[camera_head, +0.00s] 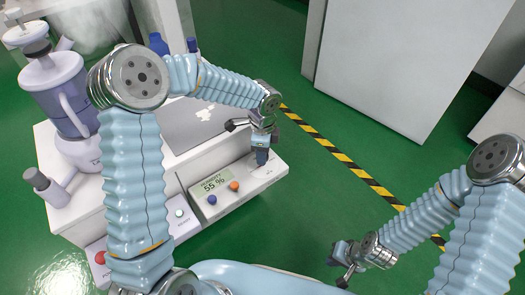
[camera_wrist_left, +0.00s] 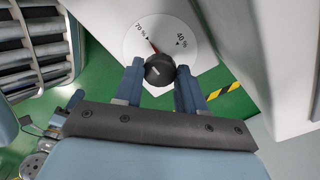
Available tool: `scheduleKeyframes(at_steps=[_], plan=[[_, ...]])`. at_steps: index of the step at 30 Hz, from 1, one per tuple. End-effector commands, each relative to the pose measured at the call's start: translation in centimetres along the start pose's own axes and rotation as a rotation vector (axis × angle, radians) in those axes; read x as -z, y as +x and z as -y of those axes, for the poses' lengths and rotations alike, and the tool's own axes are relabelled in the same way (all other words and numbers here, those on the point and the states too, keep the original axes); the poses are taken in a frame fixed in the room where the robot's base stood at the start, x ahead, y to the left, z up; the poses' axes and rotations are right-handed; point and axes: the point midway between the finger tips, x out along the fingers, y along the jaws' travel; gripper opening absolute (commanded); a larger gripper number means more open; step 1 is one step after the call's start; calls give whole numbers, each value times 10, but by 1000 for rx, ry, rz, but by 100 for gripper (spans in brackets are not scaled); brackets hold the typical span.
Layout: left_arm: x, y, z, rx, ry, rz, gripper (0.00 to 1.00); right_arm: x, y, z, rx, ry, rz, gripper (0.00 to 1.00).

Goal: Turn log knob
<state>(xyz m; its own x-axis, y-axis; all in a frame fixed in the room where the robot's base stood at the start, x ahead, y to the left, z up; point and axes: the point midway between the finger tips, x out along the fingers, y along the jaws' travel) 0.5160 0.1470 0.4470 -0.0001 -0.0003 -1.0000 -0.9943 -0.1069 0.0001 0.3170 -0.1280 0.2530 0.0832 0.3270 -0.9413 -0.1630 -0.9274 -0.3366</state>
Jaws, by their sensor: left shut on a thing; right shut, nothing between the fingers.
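A round black knob (camera_wrist_left: 159,70) with a pale pointer line sits on a white dial (camera_wrist_left: 185,38) marked 70 % and 40 %, seen in the left wrist view. A red mark lies on the dial near 70 %. My left gripper (camera_wrist_left: 160,82) has its two blue fingers on either side of the knob, shut on it. In the head view my left gripper (camera_head: 262,156) points down at the right end of the tester's front panel (camera_head: 262,178) and hides the knob. My right gripper (camera_head: 343,265) is shut and empty, low over the green floor, away from the panel.
The panel display (camera_head: 213,183) reads humidity 55 %, with a blue button (camera_head: 212,199) and an orange button (camera_head: 234,186) beside it. A purple-grey device (camera_head: 60,95) stands at left. A white cabinet (camera_head: 400,60) stands behind the yellow-black floor stripe (camera_head: 345,158).

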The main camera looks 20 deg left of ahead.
Motion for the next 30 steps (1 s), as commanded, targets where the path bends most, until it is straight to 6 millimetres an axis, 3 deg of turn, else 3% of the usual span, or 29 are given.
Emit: scheduleKeyframes(at_steps=[3, 4, 9, 20, 30], plan=[[1, -1, 1, 3, 2, -2, 9, 0, 0, 0, 0, 0, 0, 0], [1, -1, 1, 3, 2, -2, 41, 0, 0, 0, 0, 0, 0, 0], [1, 0, 0, 2, 1, -1, 65, 0, 0, 0, 0, 0, 0, 0], [0, -8, 0, 2, -1, -1, 65, 0, -1, 1, 0, 0, 0, 0], [0, -84, 1, 5, -1, -1, 65, -2, -10, 7, 4, -4, 5, 0]])
